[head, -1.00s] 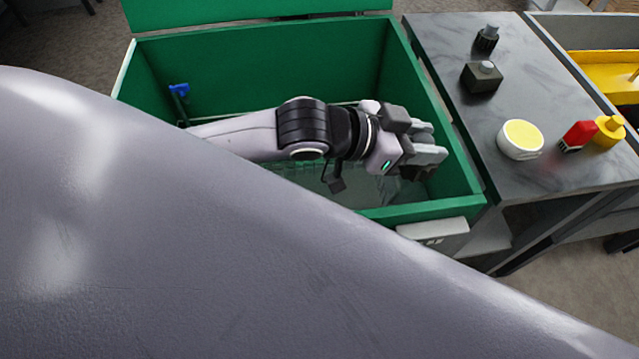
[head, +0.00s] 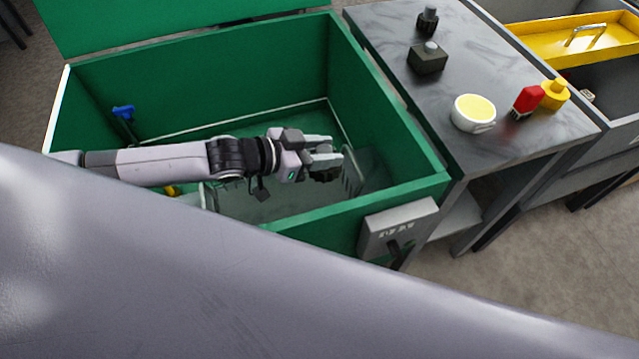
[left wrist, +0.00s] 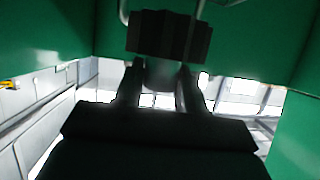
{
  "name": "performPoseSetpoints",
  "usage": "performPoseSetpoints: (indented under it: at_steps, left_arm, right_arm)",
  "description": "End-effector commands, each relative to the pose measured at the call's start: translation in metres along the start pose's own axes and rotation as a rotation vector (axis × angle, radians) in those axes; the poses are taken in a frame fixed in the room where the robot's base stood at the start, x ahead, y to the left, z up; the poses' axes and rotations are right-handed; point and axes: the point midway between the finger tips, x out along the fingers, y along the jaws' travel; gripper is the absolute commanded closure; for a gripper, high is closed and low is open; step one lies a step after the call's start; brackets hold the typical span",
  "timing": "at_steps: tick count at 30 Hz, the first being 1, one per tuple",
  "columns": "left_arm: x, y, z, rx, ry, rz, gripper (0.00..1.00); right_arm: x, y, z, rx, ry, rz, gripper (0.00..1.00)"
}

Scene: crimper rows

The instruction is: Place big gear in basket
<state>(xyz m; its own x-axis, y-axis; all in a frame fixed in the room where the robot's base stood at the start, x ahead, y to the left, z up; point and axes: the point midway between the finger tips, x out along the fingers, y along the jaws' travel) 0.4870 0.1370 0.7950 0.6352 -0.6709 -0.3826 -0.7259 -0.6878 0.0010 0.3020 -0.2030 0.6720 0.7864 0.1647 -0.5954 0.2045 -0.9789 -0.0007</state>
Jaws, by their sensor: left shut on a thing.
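My left gripper (head: 330,152) reaches in from the left, inside the green box, with its fingers closed. It is shut on the big gear, a dark toothed piece (left wrist: 170,36) that shows at the fingertips in the left wrist view. In the head view only a dark part of the gear (head: 326,174) shows under the fingers. A grey see-through basket (head: 350,178) stands in the box below the gripper. My arm hides much of it. I cannot tell how high the gear is above it. My right gripper is not in view.
The green box (head: 400,135) has high walls around my gripper, and its lid (head: 150,20) is raised behind. A grey table (head: 500,60) to the right holds a yellow-topped cup (head: 473,113), red and yellow bottles and dark parts. A blue item (head: 123,112) is at the box's left.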

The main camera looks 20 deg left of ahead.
Motion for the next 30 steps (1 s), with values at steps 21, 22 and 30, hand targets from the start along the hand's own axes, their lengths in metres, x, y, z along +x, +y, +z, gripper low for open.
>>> performPoseSetpoints:
  at_steps: [21,22,30]
  left_arm:
    - [0.042,0.000,0.097,0.002,0.004,0.001,1.00]
    - [0.042,0.000,0.098,0.002,0.004,0.001,1.00]
    - [0.043,0.000,0.099,0.002,0.006,0.001,1.00]
  right_arm:
    - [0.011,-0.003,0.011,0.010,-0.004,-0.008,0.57]
    - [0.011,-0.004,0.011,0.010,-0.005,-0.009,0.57]
    - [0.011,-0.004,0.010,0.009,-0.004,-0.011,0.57]
